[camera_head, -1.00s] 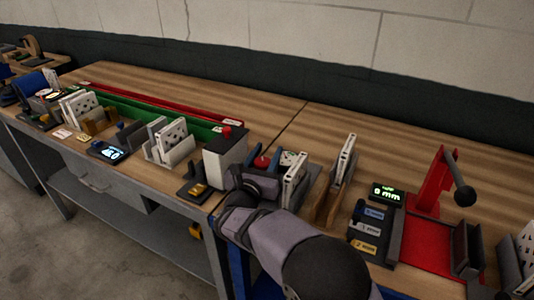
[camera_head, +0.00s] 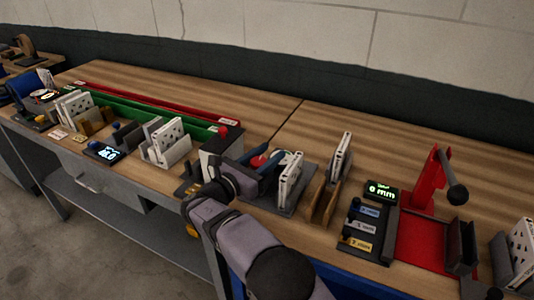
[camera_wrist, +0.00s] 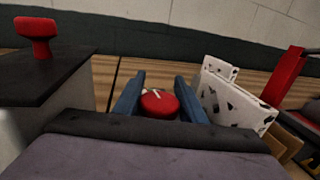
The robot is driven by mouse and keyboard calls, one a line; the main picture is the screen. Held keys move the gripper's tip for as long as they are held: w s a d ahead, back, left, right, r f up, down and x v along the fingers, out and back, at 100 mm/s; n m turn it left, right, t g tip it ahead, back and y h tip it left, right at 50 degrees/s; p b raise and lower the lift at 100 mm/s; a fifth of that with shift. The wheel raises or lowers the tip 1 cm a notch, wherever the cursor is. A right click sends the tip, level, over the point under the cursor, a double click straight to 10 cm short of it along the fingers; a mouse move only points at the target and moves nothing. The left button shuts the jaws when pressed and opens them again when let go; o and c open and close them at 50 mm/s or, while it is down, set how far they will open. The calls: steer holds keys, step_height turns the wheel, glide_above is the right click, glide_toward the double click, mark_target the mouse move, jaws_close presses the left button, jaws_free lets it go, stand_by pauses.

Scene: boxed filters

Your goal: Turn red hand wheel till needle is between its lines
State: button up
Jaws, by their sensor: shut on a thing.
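The red hand wheel (camera_wrist: 160,104) is a round red knob with a pale mark on its top. In the wrist view it sits between the two blue fingers of my gripper (camera_wrist: 160,98), which are shut on it. In the head view the red wheel (camera_head: 259,160) shows just beyond my gripper (camera_head: 258,172), whose dark wrist covers part of the area. I cannot make out a needle or its lines in either view.
A grey box with a dark top and red knob (camera_head: 222,142) stands left of my gripper. White spotted filter boxes (camera_head: 290,176) stand close on the right. Farther right are a wooden holder (camera_head: 323,203), a small display (camera_head: 382,191) and a red lever press (camera_head: 427,190).

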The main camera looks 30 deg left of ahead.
mark_target(254, 165)
steer(key=shift+r, duration=0.15)
steer(key=o, duration=1)
steer(key=shift+s, duration=0.1)
steer(key=shift+b+v, duration=0.8)
steer(key=shift+v, duration=2.8)
